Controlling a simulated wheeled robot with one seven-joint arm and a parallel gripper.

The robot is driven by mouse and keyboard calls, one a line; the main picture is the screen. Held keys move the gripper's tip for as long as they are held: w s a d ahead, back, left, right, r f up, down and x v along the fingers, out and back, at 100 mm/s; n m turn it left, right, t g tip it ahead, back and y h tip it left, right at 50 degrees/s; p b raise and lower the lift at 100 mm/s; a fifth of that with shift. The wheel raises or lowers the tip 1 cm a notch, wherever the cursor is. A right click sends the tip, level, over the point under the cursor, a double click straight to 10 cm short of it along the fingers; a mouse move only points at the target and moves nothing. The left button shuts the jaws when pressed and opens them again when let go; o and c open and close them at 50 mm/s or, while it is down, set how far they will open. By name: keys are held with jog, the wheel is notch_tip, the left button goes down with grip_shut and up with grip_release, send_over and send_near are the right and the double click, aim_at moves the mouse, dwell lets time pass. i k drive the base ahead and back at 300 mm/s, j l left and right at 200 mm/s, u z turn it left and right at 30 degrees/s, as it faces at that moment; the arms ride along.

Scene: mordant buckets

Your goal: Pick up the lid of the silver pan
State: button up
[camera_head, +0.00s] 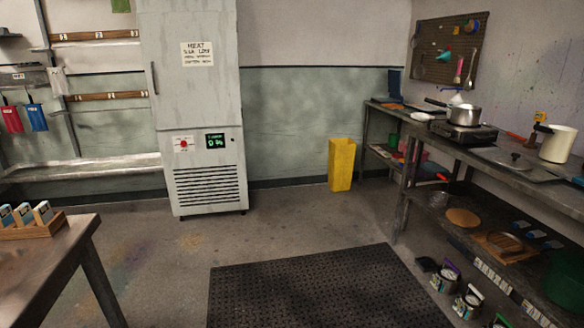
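A silver pan (463,114) with a long handle pointing left stands on a dark hotplate (464,132) on the right-hand workbench. A flat, greyish round lid (508,163) with a dark knob lies on the bench top to the right of the hotplate, apart from the pan. It looks like the silver pan's lid, but I cannot be sure. The pan's top edge is small in view, and I cannot tell whether anything covers it. My gripper is not in view.
A cream pot (556,143) stands right of the lid. The workbench (405,168) has a cluttered lower shelf, with several cans below. A black floor mat (320,290) lies ahead. A yellow bin (341,164) stands by the back wall. A wooden table (50,260) is at left. The middle floor is clear.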

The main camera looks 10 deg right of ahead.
aim_at(513, 163)
jog(key=i+z, duration=0.3)
jog(key=i, duration=0.35)
jog(key=i+j+z, duration=0.3)
jog(key=i, duration=0.35)
jog(key=i+l+z, duration=0.1)
jog(key=i+z, duration=0.15)
jog(key=z, duration=0.2)
jog(key=i+z, duration=0.25)
jog(key=z, duration=0.15)
jog(key=i+z, duration=0.3)
jog(key=z, duration=0.15)
jog(key=i+j+z, duration=0.15)
jog(key=z, duration=0.25)
jog(key=i, duration=0.1)
